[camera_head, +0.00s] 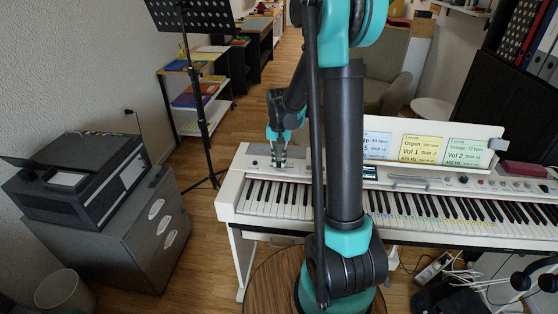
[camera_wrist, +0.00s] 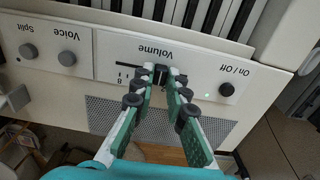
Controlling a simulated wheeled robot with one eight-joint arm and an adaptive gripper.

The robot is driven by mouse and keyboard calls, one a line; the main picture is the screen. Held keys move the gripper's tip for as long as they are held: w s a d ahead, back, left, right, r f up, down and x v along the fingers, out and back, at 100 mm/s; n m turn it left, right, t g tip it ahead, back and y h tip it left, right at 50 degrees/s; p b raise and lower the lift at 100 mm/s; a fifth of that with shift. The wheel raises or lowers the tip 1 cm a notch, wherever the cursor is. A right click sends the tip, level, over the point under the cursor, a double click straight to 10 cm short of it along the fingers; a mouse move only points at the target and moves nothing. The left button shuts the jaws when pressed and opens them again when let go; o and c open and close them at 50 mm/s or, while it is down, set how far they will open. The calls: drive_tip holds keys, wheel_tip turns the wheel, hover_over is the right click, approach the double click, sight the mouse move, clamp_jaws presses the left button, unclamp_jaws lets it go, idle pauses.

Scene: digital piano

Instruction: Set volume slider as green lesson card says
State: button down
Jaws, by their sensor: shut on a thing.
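The green lesson card (camera_head: 468,151) stands on the music rest of the piano and reads "Vol 2" in its large line; the smaller lines are hard to read. My gripper (camera_head: 279,160) is low over the left end of the piano's panel. In the wrist view, my gripper (camera_wrist: 161,78) has its fingertips closed around the small black volume slider (camera_wrist: 160,70), mostly hidden between them. The slider's slot (camera_wrist: 128,64) runs out to the left of the fingers, with short tick marks below it.
The On / Off knob (camera_wrist: 226,89) sits right of the slider, with a lit dot nearby. The Voice knob (camera_wrist: 67,58) and Split knob (camera_wrist: 28,51) are at left. A speaker grille (camera_wrist: 110,112) lies below. A yellow card (camera_head: 421,149) and a blue card (camera_head: 377,146) stand beside the green one.

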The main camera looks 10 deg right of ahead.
drive_tip(key=shift+a, duration=0.1)
drive_tip(key=shift+w+a, duration=0.2)
drive_tip(key=shift+a, duration=0.25)
drive_tip(key=c, duration=1.5)
unclamp_jaws()
drive_tip(key=shift+c, duration=0.2)
drive_tip(key=shift+r, duration=0.1)
wheel_tip(320, 180, up, 12)
drive_tip(key=s+d+f+n+t, duration=0.1)
drive_tip(key=s+f, duration=0.4)
drive_tip(key=s, duration=0.6)
drive_tip(key=s+d+f+n+t, duration=0.2)
drive_tip(key=s+d+f+t, duration=0.1)
drive_tip(key=s, duration=0.9)
wheel_tip(320, 180, down, 2)
drive_tip(key=shift+d+f+n, duration=0.2)
drive_tip(key=shift+d+n, duration=0.1)
drive_tip(key=shift+d, duration=0.35)
